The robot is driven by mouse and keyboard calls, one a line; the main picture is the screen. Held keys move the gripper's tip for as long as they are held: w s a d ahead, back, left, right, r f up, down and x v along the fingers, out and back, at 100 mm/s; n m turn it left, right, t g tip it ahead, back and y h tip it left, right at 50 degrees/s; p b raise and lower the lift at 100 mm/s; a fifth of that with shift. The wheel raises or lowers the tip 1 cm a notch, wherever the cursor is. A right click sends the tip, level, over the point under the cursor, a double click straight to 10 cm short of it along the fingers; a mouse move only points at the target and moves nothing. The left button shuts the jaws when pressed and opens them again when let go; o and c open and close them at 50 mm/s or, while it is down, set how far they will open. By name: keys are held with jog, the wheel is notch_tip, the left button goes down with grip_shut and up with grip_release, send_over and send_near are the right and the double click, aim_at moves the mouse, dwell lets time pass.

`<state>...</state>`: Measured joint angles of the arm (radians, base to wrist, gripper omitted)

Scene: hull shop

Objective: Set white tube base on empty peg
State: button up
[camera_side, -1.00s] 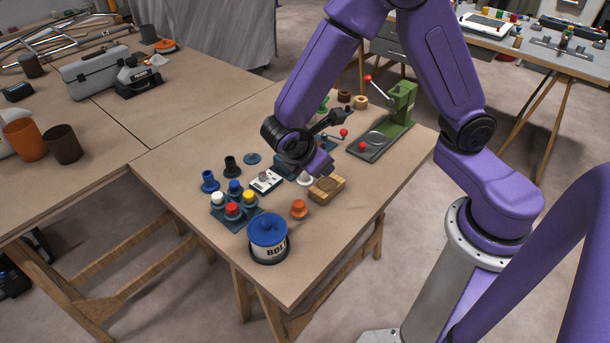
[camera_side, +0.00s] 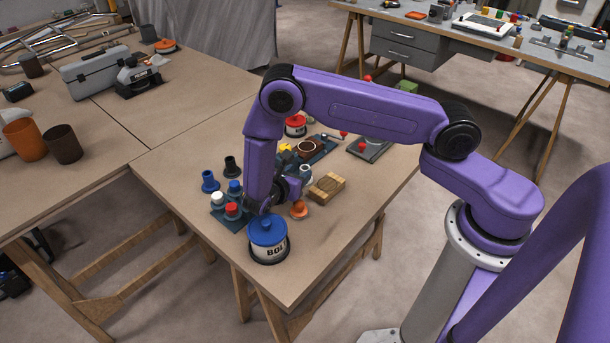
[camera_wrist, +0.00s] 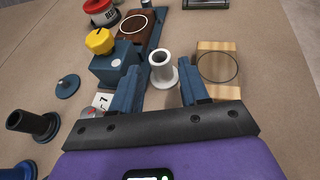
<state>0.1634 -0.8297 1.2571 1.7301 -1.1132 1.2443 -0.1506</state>
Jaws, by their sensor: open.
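The white tube base (camera_wrist: 162,72) is a short white tube with a flared foot. It stands upright and open-topped on the table in the wrist view; in the side view it shows partly (camera_side: 305,171) beside the wooden block. My gripper (camera_wrist: 159,66) is open and empty, its two blue-grey fingers to the left and right of the tube in the picture; I cannot tell how far above it they are. In the side view my gripper (camera_side: 272,206) is low near the blue-lidded tin. I cannot make out an empty peg; part of the blue peg board (camera_side: 222,222) is hidden by my arm.
A wooden block (camera_wrist: 217,68) stands close right of the tube. A blue block with a yellow knob (camera_wrist: 111,52) is on its left. The blue-lidded tin (camera_side: 268,240) and an orange piece (camera_side: 299,209) are near the front.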

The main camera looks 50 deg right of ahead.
aim_at(307, 167)
jog(key=shift+x, duration=2.8)
jog(key=shift+c, duration=0.3)
grip_shut()
jog(key=shift+r, duration=0.1)
